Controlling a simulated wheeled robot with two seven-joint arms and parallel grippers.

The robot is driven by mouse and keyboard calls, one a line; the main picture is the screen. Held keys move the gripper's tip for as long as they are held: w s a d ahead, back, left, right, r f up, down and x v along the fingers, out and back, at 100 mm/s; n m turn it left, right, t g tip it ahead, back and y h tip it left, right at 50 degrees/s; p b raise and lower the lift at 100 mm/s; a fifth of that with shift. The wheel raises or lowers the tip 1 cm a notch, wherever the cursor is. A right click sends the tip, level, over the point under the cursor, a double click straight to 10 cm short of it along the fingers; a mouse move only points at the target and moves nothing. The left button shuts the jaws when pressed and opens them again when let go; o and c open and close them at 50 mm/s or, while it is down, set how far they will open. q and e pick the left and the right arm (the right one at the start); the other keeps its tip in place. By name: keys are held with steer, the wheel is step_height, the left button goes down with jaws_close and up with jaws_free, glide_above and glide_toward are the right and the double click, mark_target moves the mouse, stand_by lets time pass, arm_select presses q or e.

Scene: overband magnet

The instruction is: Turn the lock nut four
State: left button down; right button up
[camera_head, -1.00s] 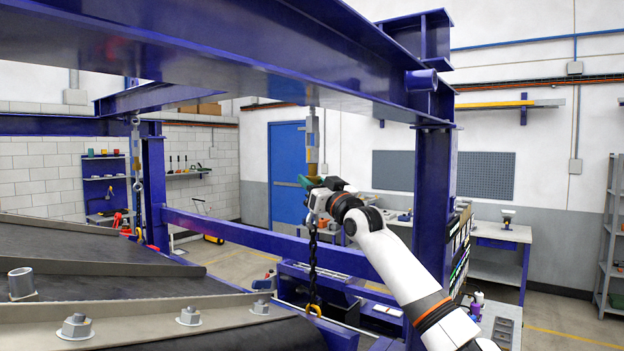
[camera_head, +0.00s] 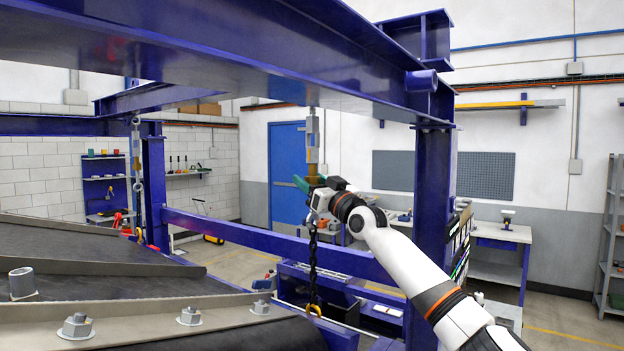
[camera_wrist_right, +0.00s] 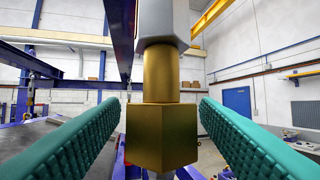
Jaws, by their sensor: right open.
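A brass hex nut (camera_wrist_right: 162,138) with a round brass neck (camera_wrist_right: 161,72) above it fills the middle of the right wrist view. A grey turnbuckle body (camera_wrist_right: 162,20) is above the neck. My right gripper (camera_wrist_right: 160,118) is open, with one green ribbed finger on each side of the nut and a clear gap to both. In the head view my right gripper (camera_head: 308,184) is at the brass part (camera_head: 312,168) low on the hanging turnbuckle (camera_head: 312,135). My left gripper is not in view.
A chain (camera_head: 313,260) hangs below the gripper to a yellow hook. A blue beam (camera_head: 240,60) passes overhead, and a blue post (camera_head: 433,200) stands right of my arm. Another turnbuckle and chain (camera_head: 136,165) hang at the left. The belt (camera_head: 80,250) lies at lower left.

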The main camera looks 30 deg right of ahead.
mark_target(318, 178)
steer(key=shift+s+f+b, duration=0.2)
steer(key=shift+s+b, duration=0.15)
steer(key=shift+b, duration=0.15)
steer(key=s+b, duration=0.4)
steer(key=shift+s+d+b, duration=0.3)
steer(key=shift+s+d, duration=0.05)
steer(key=shift+s, duration=0.05)
steer(key=shift+s+d+r+b, duration=0.1)
steer(key=shift+s+b, duration=0.25)
steer(key=shift+s, duration=0.3)
steer(key=shift+s+d+r+b, duration=0.1)
steer(key=shift+s+b, duration=0.25)
steer(key=shift+s, duration=0.25)
steer(key=o, duration=0.6)
steer(key=shift+a, duration=0.1)
steer(key=shift+c, duration=0.2)
